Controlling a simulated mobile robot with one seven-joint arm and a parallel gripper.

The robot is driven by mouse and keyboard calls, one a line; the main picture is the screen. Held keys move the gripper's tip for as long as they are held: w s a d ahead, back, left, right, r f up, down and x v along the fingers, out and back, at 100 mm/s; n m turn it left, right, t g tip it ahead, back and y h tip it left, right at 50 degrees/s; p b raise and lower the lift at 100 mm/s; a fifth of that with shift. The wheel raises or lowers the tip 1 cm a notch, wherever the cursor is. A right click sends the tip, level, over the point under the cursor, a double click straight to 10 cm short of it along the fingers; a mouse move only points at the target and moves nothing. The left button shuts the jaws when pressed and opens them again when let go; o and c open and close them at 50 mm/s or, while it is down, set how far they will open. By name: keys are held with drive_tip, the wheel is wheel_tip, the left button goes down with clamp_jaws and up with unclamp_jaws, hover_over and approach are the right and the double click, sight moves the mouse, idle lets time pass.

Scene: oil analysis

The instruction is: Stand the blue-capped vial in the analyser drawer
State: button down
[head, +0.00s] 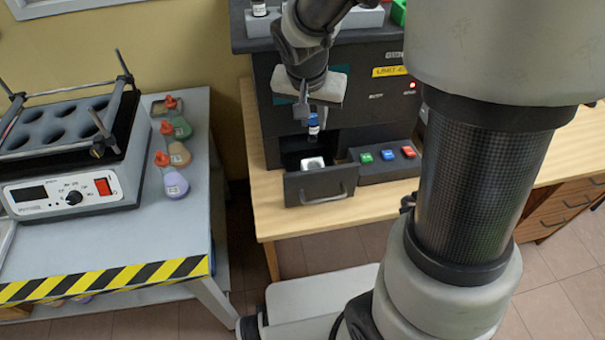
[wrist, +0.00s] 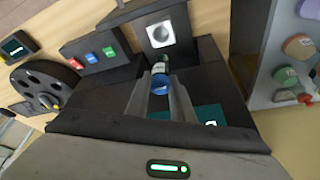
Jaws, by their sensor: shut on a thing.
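My gripper (head: 302,103) is shut on the blue-capped vial (head: 313,124) and holds it upright above the analyser drawer (head: 320,185). In the wrist view the vial (wrist: 160,74) sits between my fingertips (wrist: 160,88), with its blue cap toward the camera. The drawer is pulled out of the black analyser (head: 370,110). It holds a white block with a round socket (head: 312,163), which also shows in the wrist view (wrist: 160,34). The vial is apart from the socket, and the drawer's inside is otherwise partly dark.
Blue, green and red buttons (head: 388,155) sit on a ledge right of the drawer. A shaker (head: 75,150) and several orange-stoppered flasks (head: 175,180) stand on the grey table at left. Vials and a green item stand on top of the analyser. Wooden bench (head: 265,215) is bare in front.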

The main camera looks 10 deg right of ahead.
drive_tip(key=shift+s+d+f+m+b, duration=0.1)
drive_tip(key=shift+f+m+b, duration=0.2)
drive_tip(key=shift+f, duration=0.25)
drive_tip(key=shift+s+d+f+m+b, duration=0.1)
drive_tip(key=shift+f+m+b, duration=0.1)
drive_tip(key=shift+f+b, duration=0.3)
wheel_tip(320, 180, down, 10)
drive_tip(key=b, duration=0.2)
drive_tip(key=shift+b, duration=0.3)
drive_tip(key=shift+f+h+b, duration=0.2)
drive_tip(key=shift+h+b, duration=0.1)
drive_tip(key=c, duration=1.5)
unclamp_jaws()
drive_tip(key=shift+r, duration=0.1)
drive_tip(key=shift+c, duration=0.2)
